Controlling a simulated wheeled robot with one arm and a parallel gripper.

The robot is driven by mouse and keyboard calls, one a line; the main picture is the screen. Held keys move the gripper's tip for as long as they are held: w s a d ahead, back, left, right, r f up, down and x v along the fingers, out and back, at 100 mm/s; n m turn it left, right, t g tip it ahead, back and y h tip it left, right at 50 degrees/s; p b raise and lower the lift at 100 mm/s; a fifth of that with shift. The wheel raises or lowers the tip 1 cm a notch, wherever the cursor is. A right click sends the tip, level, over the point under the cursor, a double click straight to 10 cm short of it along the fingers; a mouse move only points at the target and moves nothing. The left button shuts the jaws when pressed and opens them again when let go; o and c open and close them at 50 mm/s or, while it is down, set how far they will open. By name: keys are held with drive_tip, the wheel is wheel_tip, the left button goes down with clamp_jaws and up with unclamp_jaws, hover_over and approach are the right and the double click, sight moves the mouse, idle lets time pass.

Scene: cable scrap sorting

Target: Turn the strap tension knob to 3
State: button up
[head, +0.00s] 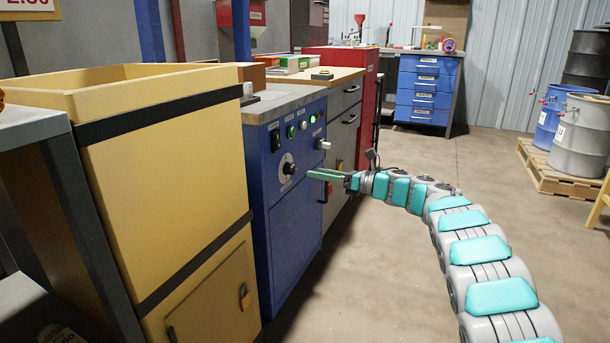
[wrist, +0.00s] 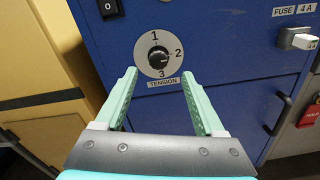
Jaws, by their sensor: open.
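The tension knob (wrist: 159,57) is a black knob on a round grey dial, marked 1 at the top, 2 at the right and 3 at the bottom, with a TENSION label (wrist: 164,83) below. Its pointer appears to face the 2, though it is small. In the head view the knob (head: 288,168) sits on the front of the blue cabinet (head: 292,225). My gripper (wrist: 159,75) is open and empty, its green fingers to the lower left and lower right of the dial. In the head view my gripper (head: 309,173) is just right of the knob, apart from it.
A black rocker switch (wrist: 110,8) is above left of the dial. A white-tipped fuse holder (wrist: 298,39) sticks out at the right. A yellow bin (head: 165,170) stands left of the cabinet, and a red padlock (wrist: 311,117) hangs at the right.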

sight(295, 169)
drive_tip(key=x, duration=0.7)
drive_tip(key=shift+a, duration=0.4)
drive_tip(key=shift+c, duration=0.3)
clamp_jaws()
